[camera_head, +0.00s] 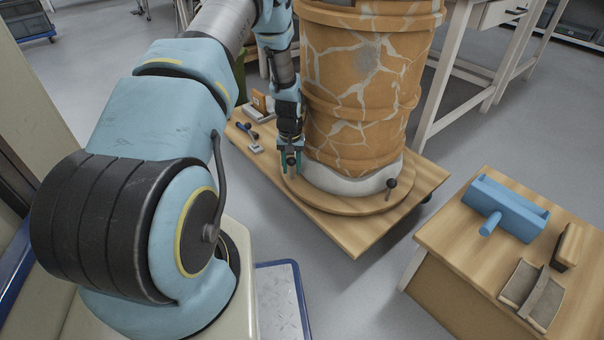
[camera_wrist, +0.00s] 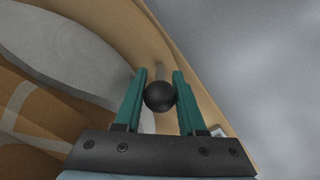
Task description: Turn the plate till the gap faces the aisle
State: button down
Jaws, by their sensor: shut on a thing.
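The round wooden plate (camera_head: 342,205) lies on a square wooden board and carries a large orange-brown jar (camera_head: 350,110) with pale crack-like joins. The jar stands upright in a pale grey padded ring (camera_head: 350,185). A dark knob on a post (camera_head: 391,184) stands at the plate's right front. My gripper (camera_head: 290,167) is at the plate's left edge. In the wrist view its green fingers (camera_wrist: 160,88) are shut on a black round knob (camera_wrist: 160,97), one on each side. I cannot make out a gap in the jar's visible side; its far side and top are hidden.
The wooden board (camera_head: 355,243) holds small tools (camera_head: 250,132) at its left corner. A wooden table (camera_head: 470,240) at right bears a blue tool (camera_head: 505,208), a brush-like block (camera_head: 567,247) and curved grey pieces (camera_head: 532,290). A white-legged bench (camera_head: 440,85) stands behind. Grey floor lies between.

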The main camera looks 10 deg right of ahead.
jog(key=shift+w+a+m, duration=0.2)
jog(key=shift+w+m, duration=0.25)
jog(key=shift+w, duration=0.35)
jog(key=shift+w+a+m, duration=0.15)
jog(key=shift+w+m, duration=0.25)
jog(key=shift+w, duration=0.45)
jog(key=shift+w+a+m, duration=0.2)
jog(key=shift+w+m, duration=0.25)
jog(key=shift+w, duration=0.35)
jog(key=c, duration=0.6)
grip_release()
jog(key=shift+o, duration=0.2)
notch_tip(320, 180, up, 11)
jog(key=p, duration=0.3)
